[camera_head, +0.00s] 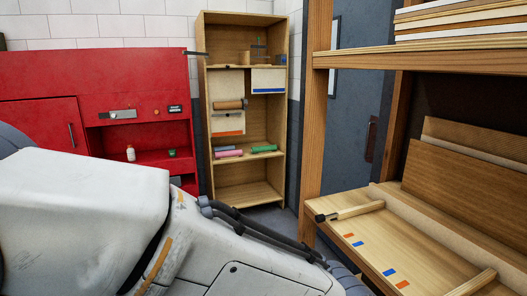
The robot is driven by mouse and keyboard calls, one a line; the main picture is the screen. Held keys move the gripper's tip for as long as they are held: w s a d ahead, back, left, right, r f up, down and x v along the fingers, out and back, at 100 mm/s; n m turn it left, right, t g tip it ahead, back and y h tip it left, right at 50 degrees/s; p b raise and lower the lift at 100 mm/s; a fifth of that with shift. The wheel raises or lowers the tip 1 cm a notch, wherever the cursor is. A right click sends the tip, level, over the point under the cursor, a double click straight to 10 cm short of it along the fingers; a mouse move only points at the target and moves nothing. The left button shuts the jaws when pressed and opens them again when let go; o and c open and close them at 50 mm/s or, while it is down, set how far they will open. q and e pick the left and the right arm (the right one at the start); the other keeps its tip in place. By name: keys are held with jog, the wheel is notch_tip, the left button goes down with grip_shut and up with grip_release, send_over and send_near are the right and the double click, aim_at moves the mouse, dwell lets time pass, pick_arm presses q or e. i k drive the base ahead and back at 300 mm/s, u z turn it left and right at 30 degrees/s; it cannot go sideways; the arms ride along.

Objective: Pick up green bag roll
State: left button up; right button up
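The green bag roll (264,149) lies on a middle shelf of the tall wooden shelf unit (248,193), towards its right side. It looks small and lies on its side. A pink roll (229,154) and a blue roll (224,148) lie to its left on the same shelf. A large white link of my own arm fills the lower left and bottom middle of the picture, below and in front of the shelf unit. Neither of my grippers shows, and no gripper is near the green roll.
A red cabinet (60,92) stands left of the shelf unit, with a white bottle (130,153) and a small green container (171,153) in its recess. A wooden rack (319,130) with boards stands close on the right. A dark door (360,115) is behind it.

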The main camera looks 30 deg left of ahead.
aim_at(271, 147)
jog(key=u, duration=0.5)
jog(key=k, duration=0.6)
jog(key=u, duration=0.55)
jog(key=i, duration=6.9)
